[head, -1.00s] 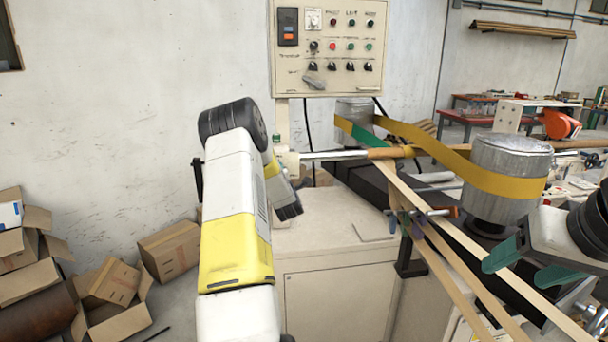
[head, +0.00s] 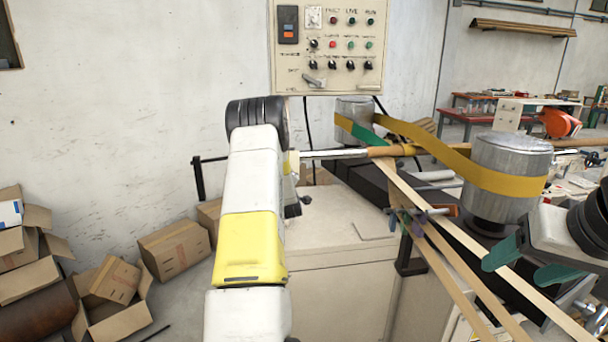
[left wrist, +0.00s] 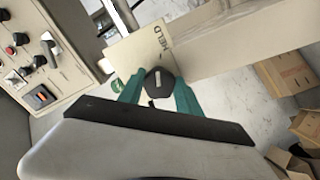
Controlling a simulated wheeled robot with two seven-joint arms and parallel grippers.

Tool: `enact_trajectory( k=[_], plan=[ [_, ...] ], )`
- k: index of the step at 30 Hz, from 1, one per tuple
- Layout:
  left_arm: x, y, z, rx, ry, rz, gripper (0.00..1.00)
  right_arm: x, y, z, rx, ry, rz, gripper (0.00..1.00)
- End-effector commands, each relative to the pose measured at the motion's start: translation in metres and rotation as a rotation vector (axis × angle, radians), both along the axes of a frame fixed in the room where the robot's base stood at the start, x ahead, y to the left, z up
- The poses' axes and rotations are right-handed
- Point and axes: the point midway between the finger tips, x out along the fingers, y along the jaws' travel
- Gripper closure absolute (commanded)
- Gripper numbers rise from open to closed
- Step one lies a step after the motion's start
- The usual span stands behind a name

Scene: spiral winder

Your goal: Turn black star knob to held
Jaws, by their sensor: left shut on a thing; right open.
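The black star knob (left wrist: 158,84) shows in the left wrist view, with a pale line on its face. It sits by a cream plate (left wrist: 135,52) marked HELD. My left gripper (left wrist: 158,92) is shut on the knob, a teal finger on either side. In the head view my left arm hides the knob and these fingers. My right gripper (head: 527,264) is open at the right, its teal fingers apart near the paper strips (head: 450,268). I cannot tell whether the knob's line points exactly at HELD.
A control panel (head: 331,45) hangs above the machine cabinet (head: 325,250). A steel shaft (head: 335,154) carries a brown tube (head: 390,152). A yellow belt (head: 440,155) runs round a grey drum (head: 510,155). Cardboard boxes (head: 173,249) stand on the floor at left.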

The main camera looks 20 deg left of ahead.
Motion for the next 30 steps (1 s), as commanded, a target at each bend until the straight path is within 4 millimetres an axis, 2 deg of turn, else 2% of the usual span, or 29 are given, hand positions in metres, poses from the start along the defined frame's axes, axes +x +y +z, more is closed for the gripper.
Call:
enact_trajectory(
  k=[9,26,27,29,30],
  plan=[
    [-0.0007,0.0,-0.0024,0.106,0.069,-0.001,1.0,0.0,0.0,0.0,0.0,0.0,0.0,0.37],
    [-0.0007,-0.0002,-0.0028,0.127,0.083,0.0,1.0,0.0,0.0,0.0,0.0,0.0,0.0,0.37],
    [-0.0007,-0.0002,-0.0028,0.127,0.083,0.0,0.52,0.0,0.0,0.0,0.0,0.0,0.0,0.37],
    [-0.0008,-0.0001,-0.0026,0.127,0.082,-0.001,0.4,0.0,0.0,0.0,0.0,0.0,0.0,0.37],
    [-0.0007,0.0,-0.0024,0.127,0.081,0.0,0.38,0.0,0.0,0.0,0.0,0.0,0.0,0.37]
  ],
)
